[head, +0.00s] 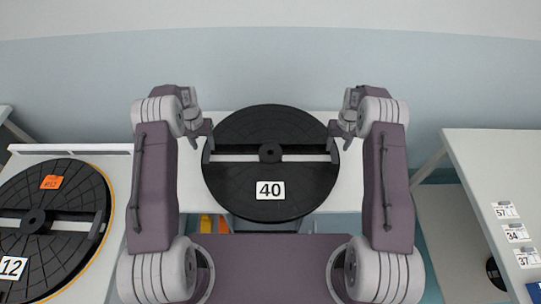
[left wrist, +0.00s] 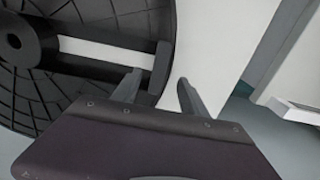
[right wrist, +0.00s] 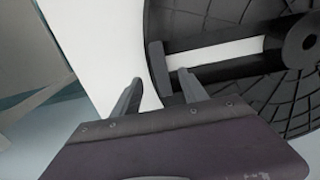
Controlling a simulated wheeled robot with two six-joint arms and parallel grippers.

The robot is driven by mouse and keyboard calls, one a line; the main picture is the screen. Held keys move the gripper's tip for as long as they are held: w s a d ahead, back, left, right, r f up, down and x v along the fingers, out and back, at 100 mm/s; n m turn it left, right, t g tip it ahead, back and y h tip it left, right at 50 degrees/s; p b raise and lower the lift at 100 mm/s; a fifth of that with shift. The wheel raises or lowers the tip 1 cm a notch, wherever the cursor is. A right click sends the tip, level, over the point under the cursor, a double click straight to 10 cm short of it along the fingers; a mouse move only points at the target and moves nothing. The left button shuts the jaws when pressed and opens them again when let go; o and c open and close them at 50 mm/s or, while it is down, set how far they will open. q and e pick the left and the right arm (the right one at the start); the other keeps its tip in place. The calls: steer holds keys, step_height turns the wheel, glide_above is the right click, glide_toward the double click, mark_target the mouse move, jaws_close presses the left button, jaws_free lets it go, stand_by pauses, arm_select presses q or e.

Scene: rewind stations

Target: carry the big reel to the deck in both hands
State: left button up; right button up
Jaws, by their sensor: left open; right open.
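A big black reel (head: 270,125) with a white "40" label lies flat on a white table (head: 186,178) in front of me. It has a central hub, a pale slot across it and an upright bar at each side edge. My left gripper (head: 206,134) is open at the reel's left edge. In the left wrist view its fingers (left wrist: 158,90) point at the near end of one edge bar (left wrist: 161,68). My right gripper (head: 339,134) is open at the right edge. In the right wrist view its fingers (right wrist: 158,90) point at the other bar (right wrist: 158,66). I cannot tell whether either touches.
At left, another black reel (head: 62,200) with a "12" label and an orange tag lies on a white station with a yellow-orange rim. At right, a white table (head: 480,165) holds cards numbered 57, 34 and 37. Floor shows between the tables.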

mark_target(206, 153)
arm_select(q)
step_height(206, 153, down, 6)
steer(key=shift+f, duration=0.2)
arm_select(e)
step_height(206, 153, down, 6)
steer(key=shift+w+f, duration=0.1)
steer(key=shift+f, duration=0.05)
arm_select(q)
steer(key=shift+w, duration=0.1)
jaws_close()
arm_select(e)
jaws_close()
arm_select(q)
steer(key=shift+r, duration=0.1)
stand_by(0.7)
